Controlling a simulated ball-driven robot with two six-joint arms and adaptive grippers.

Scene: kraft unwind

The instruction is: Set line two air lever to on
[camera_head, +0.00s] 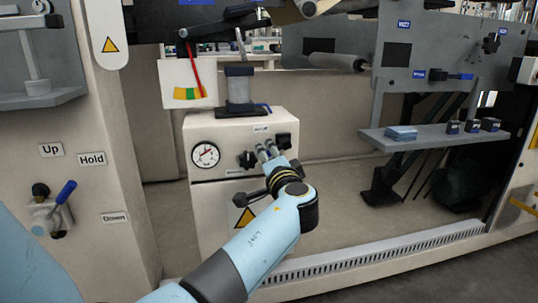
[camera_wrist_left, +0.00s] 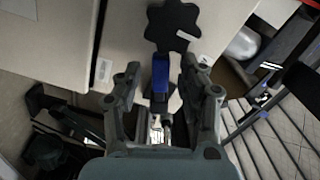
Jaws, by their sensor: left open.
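A blue-handled lever (camera_wrist_left: 160,77) shows in the left wrist view between the fingers of my left gripper (camera_wrist_left: 158,82). I take it for the air lever; no label on it is readable. The fingers stand on either side of it with gaps, open and not clamped. In the head view my left gripper (camera_head: 267,151) is at the front of the beige cabinet (camera_head: 215,218), between two black knobs, and hides the lever there. I cannot tell its on or off position. My right gripper is not in view.
One black knob (camera_head: 246,160) is left of the gripper and another (camera_head: 284,141) right of it. A pressure gauge (camera_head: 205,155) is on the cabinet. A separate blue lever (camera_head: 65,191) sits by Up, Hold and Down labels. A grey shelf (camera_head: 430,138) juts out at right.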

